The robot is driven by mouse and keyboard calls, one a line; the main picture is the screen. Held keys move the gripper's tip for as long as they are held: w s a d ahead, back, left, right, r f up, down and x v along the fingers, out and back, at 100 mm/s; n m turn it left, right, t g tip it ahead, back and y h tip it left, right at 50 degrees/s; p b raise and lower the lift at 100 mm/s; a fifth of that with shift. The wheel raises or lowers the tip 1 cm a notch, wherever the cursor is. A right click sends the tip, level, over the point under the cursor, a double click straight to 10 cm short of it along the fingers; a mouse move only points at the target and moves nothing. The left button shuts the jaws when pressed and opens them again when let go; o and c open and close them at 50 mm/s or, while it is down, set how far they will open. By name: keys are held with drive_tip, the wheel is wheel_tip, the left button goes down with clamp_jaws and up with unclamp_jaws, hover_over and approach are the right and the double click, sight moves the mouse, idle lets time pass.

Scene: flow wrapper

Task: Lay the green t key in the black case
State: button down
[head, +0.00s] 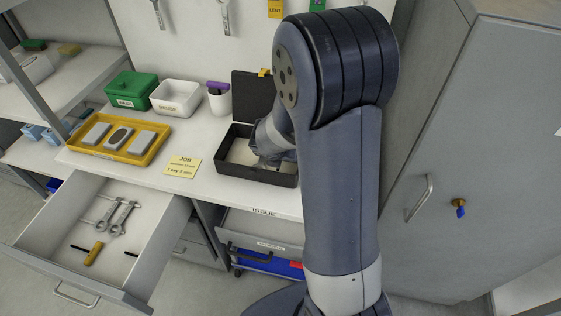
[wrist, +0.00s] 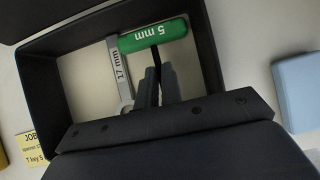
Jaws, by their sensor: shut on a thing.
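The green t key (wrist: 153,36) is in the wrist view, with a green handle marked "5 mm" and a dark shaft. My gripper (wrist: 157,72) is shut on its shaft, inside the outline of the open black case (wrist: 72,60). I cannot tell whether the key touches the case floor. A grey spanner marked "17 mm" (wrist: 119,72) lies in the case, left of the shaft, its top close to the handle's left end. In the head view the black case (head: 228,168) stands on the bench with its lid (head: 252,95) raised; my arm hides the key.
A yellow tray (head: 80,146) with grey blocks, a green box (head: 131,90), a white bin (head: 176,97) and a cup (head: 219,102) stand left of the case. A JOB note (head: 182,166) lies beside it. An open drawer (head: 75,245) holds spanners and a yellow-handled tool.

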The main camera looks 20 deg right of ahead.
drive_tip(key=shift+f, duration=0.9)
drive_tip(key=shift+f+b, duration=0.2)
drive_tip(key=shift+b, duration=0.1)
drive_tip(key=c, duration=1.6)
unclamp_jaws()
drive_tip(key=shift+r, duration=0.1)
drive_tip(key=p+v, duration=0.4)
drive_tip(key=v, duration=0.8)
drive_tip(key=shift+r, duration=0.1)
